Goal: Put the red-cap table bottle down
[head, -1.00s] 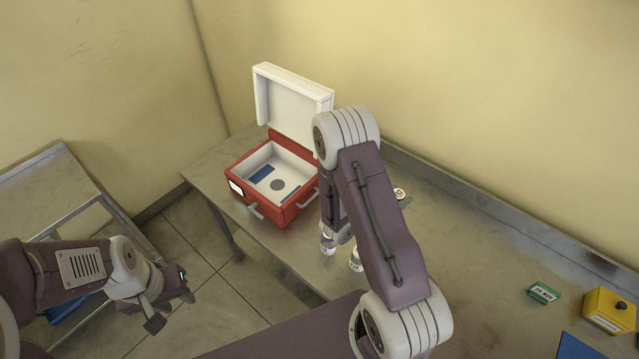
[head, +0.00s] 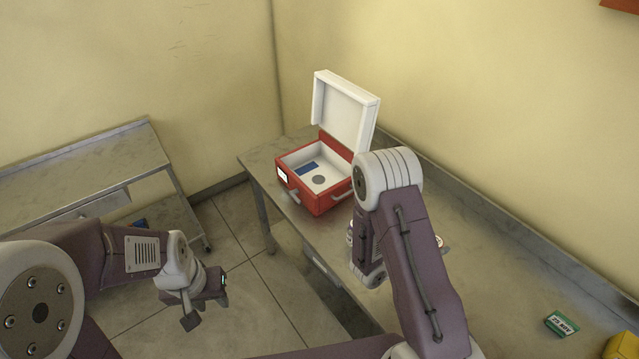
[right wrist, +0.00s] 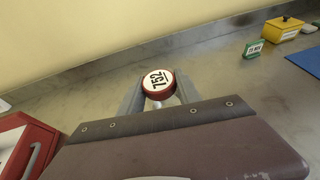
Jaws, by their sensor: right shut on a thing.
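The red-cap bottle (right wrist: 158,82) shows in the right wrist view from above, its white cap top marked "752" with a red rim. My right gripper (right wrist: 159,95) is shut on it, one finger on each side. The bottle's body is mostly hidden below the cap, and I cannot tell whether it touches the table.
A red box (head: 322,199) with its white lid raised stands at the table's far end; its inside looks empty of bottles. A white-topped item (head: 438,240) shows just right of my right arm. A green labelled block (head: 561,323) and a yellow box (head: 622,346) are at right.

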